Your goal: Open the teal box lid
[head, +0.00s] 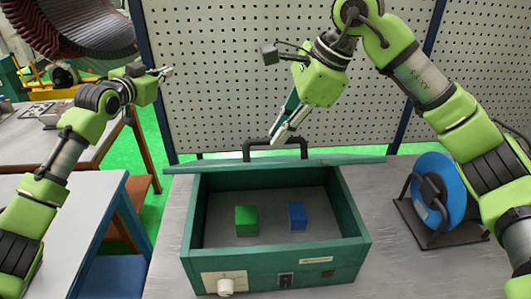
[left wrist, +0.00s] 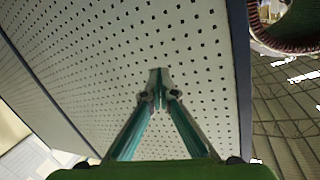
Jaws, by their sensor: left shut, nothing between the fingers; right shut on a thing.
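The teal box (head: 275,266) stands on the metal bench with its inside exposed. Its teal lid (head: 345,161) shows nearly edge-on at the box's back edge, swung up and away from the opening. A black handle (head: 250,145) is on the lid. My right gripper (head: 279,138) comes down from above and is shut on the handle, its fingertips partly covering it. My left gripper (head: 167,72) is shut and empty, up at the left, well away from the box. Its closed fingertips also show in the left wrist view (left wrist: 160,80) before the pegboard.
Inside the box are a green block (head: 246,219) and a blue block (head: 297,216). A blue spool (head: 440,193) on a black stand is to the right. The pegboard (head: 225,60) rises behind the bench. Another table (head: 70,215) is at the left.

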